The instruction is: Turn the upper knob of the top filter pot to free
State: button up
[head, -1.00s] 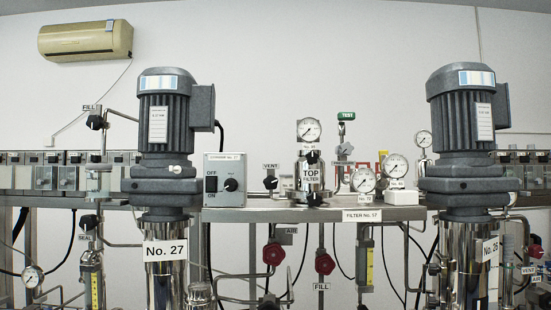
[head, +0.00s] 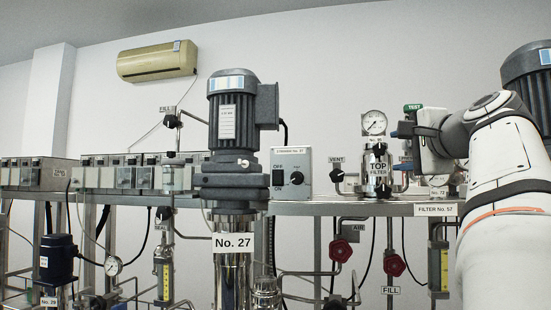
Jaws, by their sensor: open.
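The top filter pot (head: 377,167) is a small shiny metal cylinder labelled TOP FILTER, on the shelf right of centre in the head view. A round gauge (head: 374,122) sits on top of it. Its upper knob (head: 379,148) is small and black, just above the label. A lower black knob (head: 383,191) sits at the pot's foot. My gripper (head: 399,132) is open, to the right of the pot near the height of the upper knob. I cannot tell its exact distance from the knob, and no contact with it is visible.
The No. 27 motor (head: 233,120) stands left of the pot. The stirrer box (head: 291,172) and the black vent knob (head: 337,175) lie between them. The green TEST tag (head: 412,107) is just above my gripper. Red valve wheels (head: 343,249) hang below the shelf. Another motor stands behind my arm.

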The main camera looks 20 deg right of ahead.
aim_at(382, 149)
jog(key=w, duration=0.2)
jog(key=w+d+p, duration=0.1)
jog(key=w, duration=0.1)
jog(key=w+r+p, duration=0.1)
jog(key=w, duration=0.2)
jog(key=shift+d+r, duration=0.1)
jog(key=shift+d, duration=0.25)
jog(key=shift+c, duration=0.3)
jog(key=c, duration=0.9)
